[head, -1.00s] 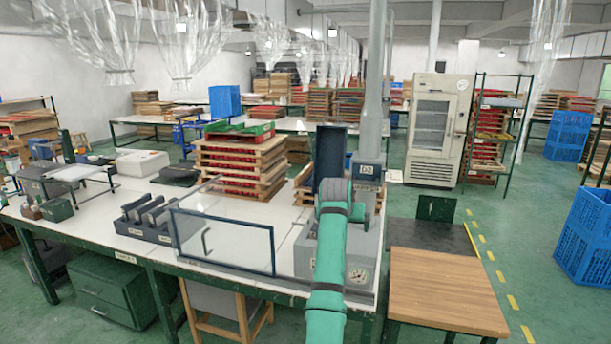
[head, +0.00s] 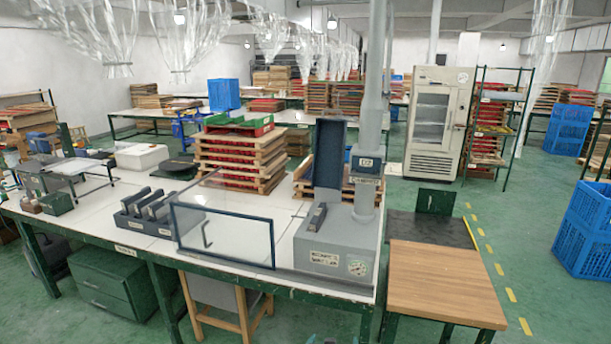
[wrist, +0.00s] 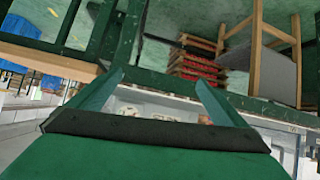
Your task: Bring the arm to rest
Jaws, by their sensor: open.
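My gripper (wrist: 159,77) shows in the wrist view with its two green fingers spread apart and nothing between them. It is low, in front of the white workbench (head: 110,222), with the bench's green frame and a wooden chair (wrist: 254,45) beyond it. In the head view only small bits of my arm show at the bottom edge, and the gripper is out of sight there. The grey box (head: 335,245) with a gauge and a raised dark lid (head: 329,155) stands clear of my arm on the bench's right end.
A glass-fronted frame (head: 240,238), a dark rack (head: 148,222) and stacked wooden trays (head: 240,160) are on the bench. A wooden-topped table (head: 440,285) stands to its right. Blue crates (head: 590,235) are at the far right. The green floor between them is open.

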